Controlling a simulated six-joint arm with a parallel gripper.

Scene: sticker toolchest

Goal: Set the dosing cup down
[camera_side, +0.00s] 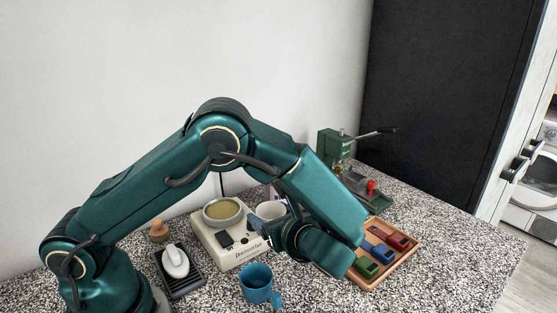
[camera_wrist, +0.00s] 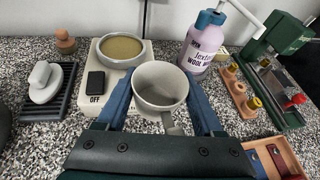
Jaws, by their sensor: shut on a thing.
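The dosing cup appears to be the pale grey cup (camera_wrist: 160,84) with a handle, between my fingers in the wrist view. My gripper (camera_wrist: 161,98) is shut on it, with one dark blue finger on each side. The cup is upright and looks empty. In the side view the pale cup (camera_side: 269,210) shows beside the cream scale-like device, partly hidden by my wrist. I cannot tell whether its base touches anything.
The cream device (camera_side: 234,248) carries a round dish (camera_side: 222,212). A blue mug (camera_side: 258,284) stands in front. A soap-like white piece (camera_side: 175,261) sits on a black rack. A wooden tray (camera_side: 398,263) holds coloured blocks. A lilac bottle (camera_wrist: 203,44) and green press (camera_side: 335,146) stand behind.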

